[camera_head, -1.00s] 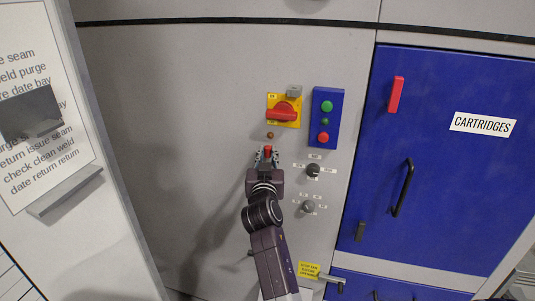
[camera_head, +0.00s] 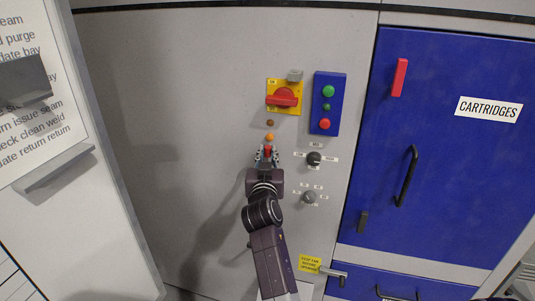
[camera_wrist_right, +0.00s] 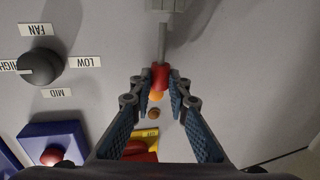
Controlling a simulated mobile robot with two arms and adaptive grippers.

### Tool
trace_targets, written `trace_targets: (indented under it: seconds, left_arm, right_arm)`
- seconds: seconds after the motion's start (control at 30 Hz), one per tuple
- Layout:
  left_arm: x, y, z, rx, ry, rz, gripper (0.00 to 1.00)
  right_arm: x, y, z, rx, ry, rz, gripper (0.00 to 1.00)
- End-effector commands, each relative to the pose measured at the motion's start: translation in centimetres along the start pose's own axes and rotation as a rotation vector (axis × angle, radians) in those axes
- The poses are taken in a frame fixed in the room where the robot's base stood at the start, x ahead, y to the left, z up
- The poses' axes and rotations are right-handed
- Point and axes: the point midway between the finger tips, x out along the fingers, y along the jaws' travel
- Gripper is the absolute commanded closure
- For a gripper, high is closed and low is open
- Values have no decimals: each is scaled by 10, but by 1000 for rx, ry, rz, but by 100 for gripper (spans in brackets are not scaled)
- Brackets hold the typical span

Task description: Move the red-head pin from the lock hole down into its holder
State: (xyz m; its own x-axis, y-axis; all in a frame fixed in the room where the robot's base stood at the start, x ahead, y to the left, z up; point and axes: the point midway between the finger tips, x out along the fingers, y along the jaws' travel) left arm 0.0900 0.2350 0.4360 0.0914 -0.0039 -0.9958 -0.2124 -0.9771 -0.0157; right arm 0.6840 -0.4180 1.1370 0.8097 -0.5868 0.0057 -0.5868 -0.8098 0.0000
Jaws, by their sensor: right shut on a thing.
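The red-head pin (camera_head: 267,150) is between the fingers of my right gripper (camera_head: 267,155), low in front of the grey panel. In the right wrist view the gripper (camera_wrist_right: 158,84) is shut on the red head (camera_wrist_right: 160,76). The pin's grey shank (camera_wrist_right: 163,45) points to the top of that picture, toward a grey block (camera_wrist_right: 167,5), perhaps the holder. I cannot tell whether the tip is inside it. An orange round spot (camera_head: 270,137) and a brown one (camera_head: 270,123) lie above the pin; which is the lock hole is unclear. My left gripper is not in view.
Above are a red rotary switch on a yellow plate (camera_head: 284,97) and a blue button box (camera_head: 327,104). Two knobs (camera_head: 314,158) (camera_head: 309,197) stand close right of the gripper. A blue cartridge door (camera_head: 440,160) is further right. The panel left of the gripper is bare.

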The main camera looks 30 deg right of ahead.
Motion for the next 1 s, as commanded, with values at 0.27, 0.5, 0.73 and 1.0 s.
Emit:
trace_targets:
  seconds: [0.27, 0.5, 0.73, 1.0]
  left_arm:
    - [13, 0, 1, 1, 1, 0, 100]
    - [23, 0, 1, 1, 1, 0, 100]
    - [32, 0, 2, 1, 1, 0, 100]
    - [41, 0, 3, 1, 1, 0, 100]
  right_arm:
    - [0, 0, 13, 1, 1, -1, 100]
    - [0, 0, 23, 2, 1, -1, 100]
    - [0, 0, 32, 2, 1, -1, 100]
    - [0, 0, 42, 1, 0, 0, 100]
